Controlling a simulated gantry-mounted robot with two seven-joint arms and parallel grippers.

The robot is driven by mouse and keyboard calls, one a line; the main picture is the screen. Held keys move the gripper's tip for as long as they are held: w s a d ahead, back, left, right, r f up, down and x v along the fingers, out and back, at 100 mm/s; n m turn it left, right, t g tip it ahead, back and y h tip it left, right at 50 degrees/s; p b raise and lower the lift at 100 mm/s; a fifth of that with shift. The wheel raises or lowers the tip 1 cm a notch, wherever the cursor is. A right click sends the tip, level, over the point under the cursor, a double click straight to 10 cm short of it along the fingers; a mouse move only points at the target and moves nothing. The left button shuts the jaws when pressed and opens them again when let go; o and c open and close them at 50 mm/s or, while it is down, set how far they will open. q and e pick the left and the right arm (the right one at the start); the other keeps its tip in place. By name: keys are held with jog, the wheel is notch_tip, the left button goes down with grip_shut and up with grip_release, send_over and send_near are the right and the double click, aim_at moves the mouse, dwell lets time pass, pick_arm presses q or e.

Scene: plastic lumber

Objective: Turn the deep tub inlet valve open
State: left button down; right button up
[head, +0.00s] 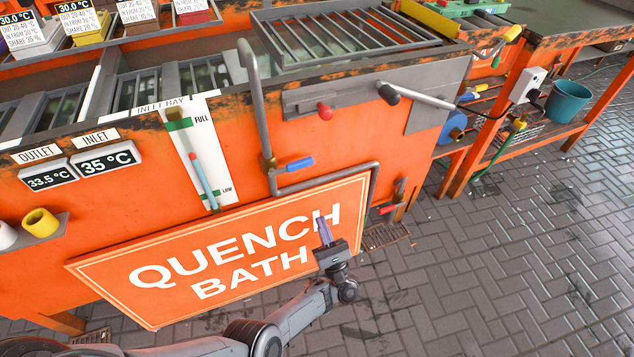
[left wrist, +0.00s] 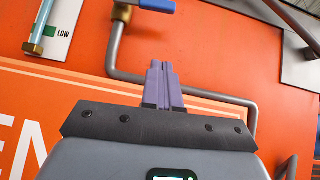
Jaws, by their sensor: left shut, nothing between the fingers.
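A grey pipe (head: 256,100) hooks over the tank rim and runs down its orange front. A brass valve with a blue lever (head: 300,164) sits on it; the lever points right, roughly level. The left wrist view shows the blue lever (left wrist: 150,5) at the top edge, partly cut off, with the brass body beside it. My left gripper (head: 322,220) is below and slightly right of the lever, in front of the QUENCH BATH sign. Its purple fingers (left wrist: 160,66) are shut and empty, apart from the lever. My right gripper is not in view.
A red-handled valve (head: 388,210) is low at the tank's right end. The pipe bends right (head: 330,180) above the sign (head: 150,305). A level gauge (head: 205,180) stands left of the valve. Brick floor (head: 480,270) is open at right.

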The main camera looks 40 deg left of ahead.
aim_at(291, 167)
pick_arm(q)
jog(key=w+a+r+p, duration=0.3)
jog(key=a+r, duration=0.3)
jog(key=r, duration=0.6)
jog(key=shift+w+a+p, duration=0.15)
jog(key=shift+a+p, duration=0.25)
jog(key=shift+p, duration=0.4)
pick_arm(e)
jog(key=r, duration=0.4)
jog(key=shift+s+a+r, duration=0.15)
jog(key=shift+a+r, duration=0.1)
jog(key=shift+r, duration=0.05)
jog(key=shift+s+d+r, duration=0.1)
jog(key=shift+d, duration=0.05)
